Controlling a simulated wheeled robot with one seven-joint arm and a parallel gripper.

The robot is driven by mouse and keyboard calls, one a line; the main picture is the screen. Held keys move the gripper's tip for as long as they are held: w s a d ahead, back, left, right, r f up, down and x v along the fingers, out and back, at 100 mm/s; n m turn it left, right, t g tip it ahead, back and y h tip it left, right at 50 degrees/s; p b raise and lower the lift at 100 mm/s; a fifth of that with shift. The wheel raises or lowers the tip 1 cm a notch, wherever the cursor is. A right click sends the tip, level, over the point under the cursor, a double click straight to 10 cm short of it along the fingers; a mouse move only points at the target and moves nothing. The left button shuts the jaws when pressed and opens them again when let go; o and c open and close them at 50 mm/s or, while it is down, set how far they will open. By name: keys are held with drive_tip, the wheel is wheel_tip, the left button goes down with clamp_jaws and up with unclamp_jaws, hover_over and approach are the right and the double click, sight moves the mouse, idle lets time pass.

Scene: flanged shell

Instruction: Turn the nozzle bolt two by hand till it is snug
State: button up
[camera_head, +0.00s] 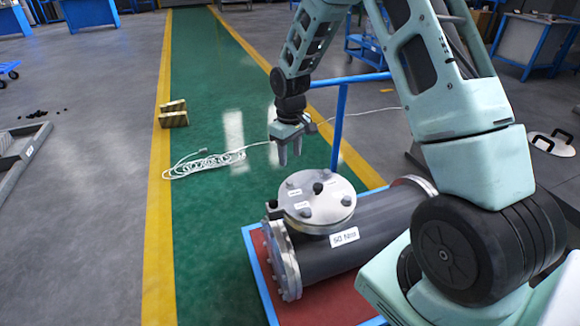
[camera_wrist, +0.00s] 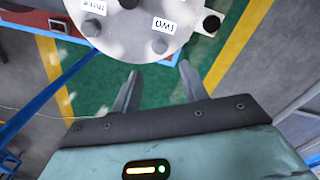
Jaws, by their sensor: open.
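The nozzle bolt two (camera_wrist: 160,46) is a grey bolt head on the round pale flange cover (camera_wrist: 128,35), beside an upside-down label "TWO" (camera_wrist: 163,24) in the wrist view. In the head view it appears to be the bolt (camera_head: 291,182) at the cover's back left; the label there is too small to read. My gripper (camera_head: 290,150) points down and appears above the cover's back edge in the head view. Its two fingers (camera_wrist: 160,73) are apart and empty in the wrist view. The bolt appears just beyond the fingertips, between their lines, and not touched.
A dark knob (camera_head: 318,188) stands at the cover's centre, and several other bolts ring it. A dark piece (camera_head: 272,204) juts out at its left. The dark shell (camera_head: 350,255) lies on a red, blue-edged stand (camera_head: 258,270). A blue post (camera_head: 339,130) rises behind it.

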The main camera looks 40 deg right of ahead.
wheel_tip(320, 180, up, 9)
drive_tip(key=shift+p, duration=0.4)
drive_tip(key=shift+r, duration=0.15)
drive_tip(key=s+a+r+n+p, duration=0.1)
drive_tip(key=s+a+r+p, duration=0.3)
drive_tip(key=a, duration=0.5)
drive_tip(key=s+a+r+n+p, duration=0.1)
drive_tip(key=s+a+r+p, duration=0.1)
drive_tip(key=s+a+r, duration=0.55)
drive_tip(key=s+a+r+n+p, duration=0.1)
drive_tip(key=s+a+r+p, duration=0.1)
drive_tip(key=s+a, duration=0.3)
drive_tip(key=s+a+r+n+p, duration=0.2)
drive_tip(key=s+a, duration=0.3)
drive_tip(key=s, duration=0.9)
drive_tip(key=shift+r+y+p, duration=0.25)
drive_tip(key=shift+y+p, duration=0.05)
drive_tip(key=shift+p, duration=0.2)
drive_tip(key=shift+w, duration=0.1)
